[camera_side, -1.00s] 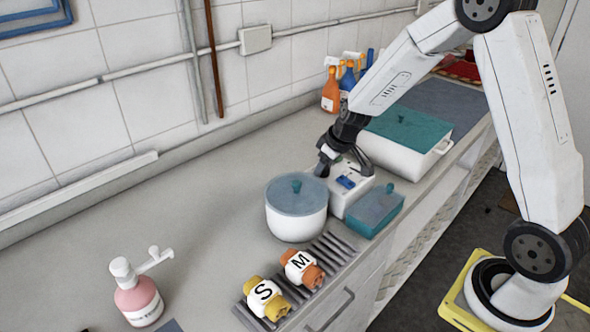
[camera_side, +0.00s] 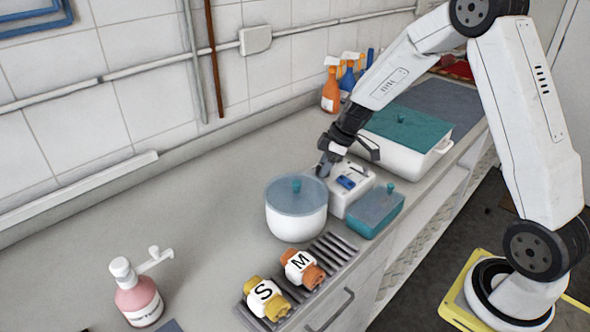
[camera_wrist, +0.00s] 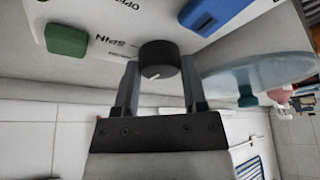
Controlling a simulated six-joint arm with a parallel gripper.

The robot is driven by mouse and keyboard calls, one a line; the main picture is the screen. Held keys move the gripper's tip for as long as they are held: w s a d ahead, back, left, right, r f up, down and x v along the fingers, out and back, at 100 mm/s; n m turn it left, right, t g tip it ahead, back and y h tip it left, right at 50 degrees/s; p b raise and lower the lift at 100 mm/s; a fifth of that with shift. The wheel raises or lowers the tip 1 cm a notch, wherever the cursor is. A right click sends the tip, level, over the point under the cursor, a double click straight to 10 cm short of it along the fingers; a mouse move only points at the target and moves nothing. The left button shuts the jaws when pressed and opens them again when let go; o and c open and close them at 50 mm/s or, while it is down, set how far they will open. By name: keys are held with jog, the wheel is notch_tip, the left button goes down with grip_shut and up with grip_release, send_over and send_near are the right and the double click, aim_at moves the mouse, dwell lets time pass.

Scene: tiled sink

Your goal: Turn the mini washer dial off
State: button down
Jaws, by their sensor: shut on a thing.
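The mini washer (camera_side: 346,198) is a small white box with a blue part on top, on the counter between a round pot and a teal-lidded box. In the wrist view its white panel (camera_wrist: 122,22) bears lettering including "SPIN", a green block (camera_wrist: 66,40) and a blue block (camera_wrist: 214,12). The black round dial (camera_wrist: 158,57) has a short white pointer mark on its face. My gripper (camera_wrist: 158,78) has one finger on each side of the dial and is shut on it. In the side view my gripper (camera_side: 343,160) is at the washer's back edge; the dial is hidden there.
A white pot (camera_side: 296,220) with a glassy blue lid stands close left. A teal box (camera_side: 375,212) stands close right, and a large white pan with a teal lid (camera_side: 408,130) behind. Spray bottles (camera_side: 331,92) stand at the wall. Counter at left is mostly clear.

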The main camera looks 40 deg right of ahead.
jog(key=shift+n, duration=0.4)
jog(key=shift+c, duration=0.7)
grip_release()
jog(key=shift+r, duration=0.1)
jog(key=v, duration=0.7)
jog(key=shift+d+r, duration=0.15)
jog(key=shift+r, duration=0.1)
jog(key=shift+s, duration=0.1)
